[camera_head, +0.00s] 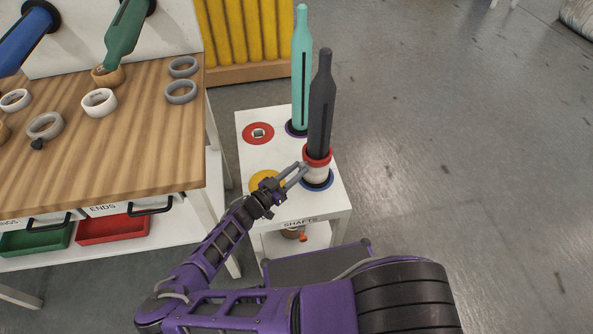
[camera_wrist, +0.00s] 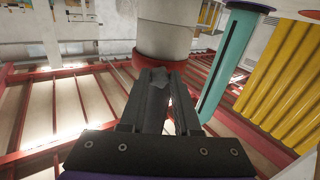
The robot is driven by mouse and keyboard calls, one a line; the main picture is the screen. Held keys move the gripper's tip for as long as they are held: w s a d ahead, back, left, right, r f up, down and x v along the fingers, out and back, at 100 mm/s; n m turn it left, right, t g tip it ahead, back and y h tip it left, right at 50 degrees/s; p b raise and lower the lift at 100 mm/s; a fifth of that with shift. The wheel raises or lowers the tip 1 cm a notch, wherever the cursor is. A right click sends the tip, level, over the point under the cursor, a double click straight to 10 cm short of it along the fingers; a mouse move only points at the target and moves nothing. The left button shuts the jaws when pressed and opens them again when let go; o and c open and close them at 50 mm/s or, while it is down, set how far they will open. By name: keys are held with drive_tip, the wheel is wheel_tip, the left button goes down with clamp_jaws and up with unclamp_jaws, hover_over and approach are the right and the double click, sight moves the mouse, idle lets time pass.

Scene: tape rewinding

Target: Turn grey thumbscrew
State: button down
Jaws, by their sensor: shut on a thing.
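A dark grey bottle-shaped shaft (camera_head: 320,110) stands upright in a red collar (camera_head: 317,150) above a white collar, on a blue ring (camera_head: 329,183) on the white SHAFTS stand (camera_head: 250,167). My gripper (camera_head: 304,167) reaches in from the left, its fingertips at the side of the collars. In the wrist view my gripper (camera_wrist: 160,77) is shut on a small dark piece, taken as the grey thumbscrew (camera_wrist: 156,75), in front of a pale cylinder (camera_wrist: 165,38). The fingers and dark shading hide much of its shape; its turn angle cannot be told.
A teal shaft (camera_head: 301,75) stands just behind the dark one. Red (camera_head: 247,133) and yellow (camera_head: 262,180) rings are on the stand's left. A wooden bench (camera_head: 140,140) with tape rolls is at left. The floor to the right is clear.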

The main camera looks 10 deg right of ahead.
idle(0.4)
drive_tip(key=c, duration=0.6)
unclamp_jaws()
drive_tip(key=v, duration=1.7)
drive_tip(key=shift+a, duration=0.2)
drive_tip(key=shift+s, duration=0.1)
